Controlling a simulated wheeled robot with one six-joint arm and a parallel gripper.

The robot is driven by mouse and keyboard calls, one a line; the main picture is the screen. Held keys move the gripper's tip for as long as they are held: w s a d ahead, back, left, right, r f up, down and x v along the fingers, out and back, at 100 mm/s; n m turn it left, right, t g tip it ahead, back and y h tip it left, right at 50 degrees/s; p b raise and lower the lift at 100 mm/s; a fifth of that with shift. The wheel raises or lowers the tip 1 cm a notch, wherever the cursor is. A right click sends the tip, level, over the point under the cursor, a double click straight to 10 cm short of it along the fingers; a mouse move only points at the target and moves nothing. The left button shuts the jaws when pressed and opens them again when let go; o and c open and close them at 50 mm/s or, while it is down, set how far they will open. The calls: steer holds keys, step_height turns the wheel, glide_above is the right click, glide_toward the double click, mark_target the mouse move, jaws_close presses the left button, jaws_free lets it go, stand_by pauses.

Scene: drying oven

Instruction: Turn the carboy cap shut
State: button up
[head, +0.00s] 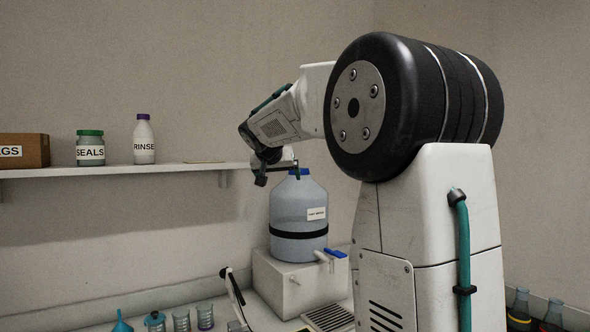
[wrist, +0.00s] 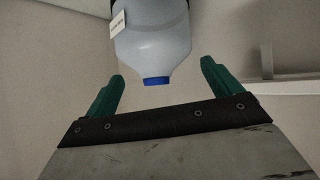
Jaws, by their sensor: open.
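The carboy (head: 298,210) is a translucent bluish bottle with a dark band and a white label, standing upright on a pale block. Its blue cap (head: 298,172) is on top of the neck. In the wrist view the carboy (wrist: 152,38) shows upside down, with the blue cap (wrist: 157,81) between and beyond the two green fingers. My gripper (wrist: 160,85) is open and empty; in the head view it is at the upper left of the carboy, near the cap, partly hidden by my wrist. I cannot tell whether any finger touches the cap.
The pale block (head: 285,284) carries the carboy; a blue-handled tap (head: 335,253) is at its right. A wall shelf (head: 110,169) holds a box (head: 24,150), a seals jar (head: 90,148) and a rinse bottle (head: 144,140). Several small jars (head: 182,320) stand at lower left.

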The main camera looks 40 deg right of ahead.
steer(key=w+d+r+h, duration=0.1)
steer(key=w+d, duration=0.1)
steer(key=d, duration=0.2)
steer(key=w+d+r+m, duration=0.1)
steer(key=w+d, duration=0.1)
steer(key=d, duration=0.2)
steer(key=w+d+r+m+t+h, duration=0.1)
steer(key=w+d, duration=0.1)
steer(key=d, duration=0.2)
steer(key=shift+w+r+h, duration=0.15)
steer(key=shift+r+h, duration=0.05)
steer(key=shift+h, duration=0.1)
steer(key=x, duration=0.8)
steer(key=shift+d+r, duration=0.15)
steer(key=shift+d, duration=0.05)
steer(key=c, duration=1)
steer(key=shift+o, duration=0.2)
